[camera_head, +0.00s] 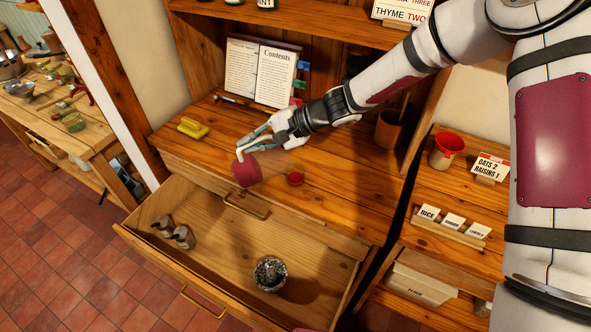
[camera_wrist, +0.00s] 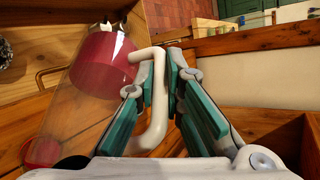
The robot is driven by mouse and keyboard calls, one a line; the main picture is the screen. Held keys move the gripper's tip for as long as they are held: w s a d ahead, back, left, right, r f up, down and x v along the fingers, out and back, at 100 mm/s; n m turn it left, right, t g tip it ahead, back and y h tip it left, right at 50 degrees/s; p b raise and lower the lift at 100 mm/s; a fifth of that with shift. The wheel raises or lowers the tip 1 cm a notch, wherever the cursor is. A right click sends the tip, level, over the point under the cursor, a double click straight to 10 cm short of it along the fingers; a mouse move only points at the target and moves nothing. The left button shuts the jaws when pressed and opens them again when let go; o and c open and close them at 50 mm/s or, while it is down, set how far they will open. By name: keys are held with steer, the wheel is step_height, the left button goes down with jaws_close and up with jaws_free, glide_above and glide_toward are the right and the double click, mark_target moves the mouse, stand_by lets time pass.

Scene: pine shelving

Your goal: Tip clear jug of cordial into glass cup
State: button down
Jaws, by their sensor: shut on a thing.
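My gripper (camera_head: 268,139) is shut on the pale handle of the clear jug (camera_head: 272,160) and holds it over the counter's front. In the wrist view, the fingers (camera_wrist: 170,80) close around the handle (camera_wrist: 158,105). The see-through jug (camera_wrist: 75,115) looks tilted, with red cordial (camera_wrist: 105,62) gathered at its far end; the exact tilt is unclear. A small round red patch (camera_head: 295,178) lies right of the jug on the counter, perhaps cordial in the glass cup. It also shows in the wrist view (camera_wrist: 42,150). The cup's clear walls cannot be made out.
An open drawer (camera_head: 215,252) below holds metal shakers (camera_head: 174,232) and a dark speckled pot (camera_head: 270,273). On the counter are a yellow object (camera_head: 193,128) and an open book (camera_head: 262,72). A brown container (camera_head: 388,129) stands at the right.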

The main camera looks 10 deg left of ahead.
mark_target(239, 149)
stand_by(0.7)
steer(key=shift+s+a+f+n+h+p, duration=0.15)
steer(key=shift+s+a+f+h, duration=0.15)
steer(key=shift+a+h, duration=0.2)
steer(key=shift+s+a+f+n+h+p, duration=0.2)
steer(key=shift+a+f+h, duration=0.1)
steer(key=shift+a+h, duration=0.15)
steer(key=shift+s+a+t+h, duration=0.1)
steer(key=shift+a+t+h, duration=0.3)
steer(key=shift+h, duration=0.15)
steer(key=shift+d+f+b, duration=0.1)
steer(key=shift+f+b, duration=0.1)
steer(key=shift+b, duration=0.1)
steer(key=shift+s+a+t+h, duration=0.2)
steer(key=shift+a+t+h, duration=0.1)
steer(key=shift+a+h, duration=0.4)
steer(key=shift+s+a+f+n+t+h+p, duration=1)
steer(key=shift+a+f+t+h+p, duration=0.65)
steer(key=shift+a+f+h, duration=1.95)
steer(key=shift+h, duration=0.7)
steer(key=r, duration=0.2)
steer(key=d+r, duration=0.1)
steer(key=r+p, duration=0.1)
steer(key=r, duration=0.1)
steer(key=shift+s+d+r, duration=0.15)
steer(key=shift+d+r, duration=0.15)
steer(key=shift+r, duration=0.05)
